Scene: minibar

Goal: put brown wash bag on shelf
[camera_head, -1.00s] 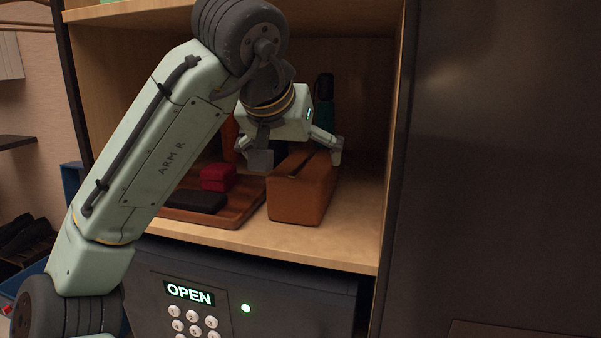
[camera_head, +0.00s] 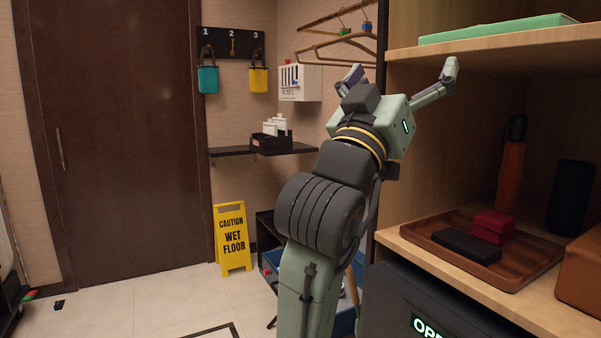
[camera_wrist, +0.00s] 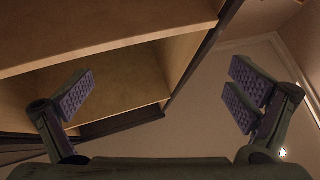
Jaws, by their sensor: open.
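The brown wash bag (camera_head: 582,272) rests on the lower wooden shelf (camera_head: 475,290) at the right edge of the head view, partly cut off by the frame. My gripper (camera_head: 401,72) is raised in front of the cabinet's left side, to the left of and well above the bag. Its fingers are spread wide and nothing is between them. In the wrist view my open gripper (camera_wrist: 160,100) faces up toward the undersides of shelves and the ceiling. The bag does not show there.
A wooden tray (camera_head: 490,252) holds a red box (camera_head: 493,226) and a black case (camera_head: 467,246). A black cylinder (camera_head: 569,197) and an orange bottle (camera_head: 510,175) stand behind. A green item (camera_head: 500,28) lies on the upper shelf. A yellow wet-floor sign (camera_head: 232,238) stands left.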

